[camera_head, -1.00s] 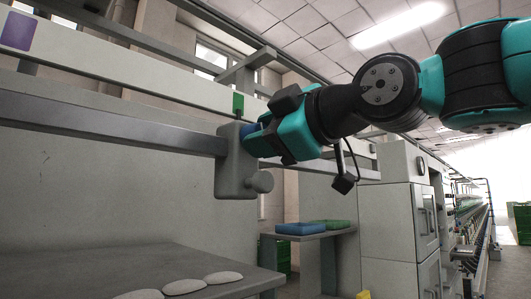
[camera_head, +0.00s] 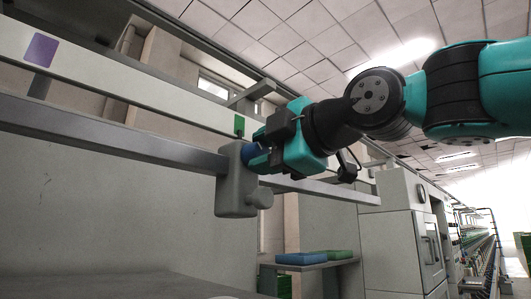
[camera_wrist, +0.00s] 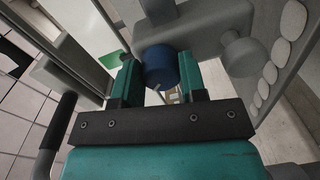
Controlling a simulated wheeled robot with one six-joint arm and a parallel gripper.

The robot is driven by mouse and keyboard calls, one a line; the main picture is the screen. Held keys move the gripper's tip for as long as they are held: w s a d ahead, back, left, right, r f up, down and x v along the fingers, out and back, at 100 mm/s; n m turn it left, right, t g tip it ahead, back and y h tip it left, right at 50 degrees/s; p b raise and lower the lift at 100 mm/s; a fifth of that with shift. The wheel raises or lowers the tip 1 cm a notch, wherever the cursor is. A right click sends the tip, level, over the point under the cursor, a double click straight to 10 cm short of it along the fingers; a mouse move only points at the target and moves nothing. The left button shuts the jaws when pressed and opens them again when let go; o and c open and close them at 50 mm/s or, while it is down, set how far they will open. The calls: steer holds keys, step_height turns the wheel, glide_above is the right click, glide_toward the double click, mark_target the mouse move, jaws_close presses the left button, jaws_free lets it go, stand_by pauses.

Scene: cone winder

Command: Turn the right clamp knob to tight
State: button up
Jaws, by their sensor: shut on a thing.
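A grey clamp block (camera_head: 230,185) sits on the metal rail (camera_head: 110,143) in the head view. Its blue knob (camera_head: 250,153) faces my gripper (camera_head: 262,155). In the wrist view the blue knob (camera_wrist: 160,66) lies between the two teal fingers of my gripper (camera_wrist: 157,74), which are shut on it. The fingers hide parts of the knob's sides. A small pale strip shows at the knob's lower right edge; I cannot tell how far the knob is turned. The clamp block also shows in the wrist view (camera_wrist: 200,30), behind the knob.
A grey round knob (camera_head: 262,198) sticks out of the clamp's lower side, close under my gripper. A green marker (camera_head: 239,125) and a purple marker (camera_head: 41,50) are on the white beam above the rail. A shelf with a blue tray (camera_head: 301,258) stands below.

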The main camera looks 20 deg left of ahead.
steer(key=o, duration=0.9)
steer(key=shift+b+v, duration=1.8)
steer(key=shift+v, duration=6.9)
steer(key=shift+w, duration=0.15)
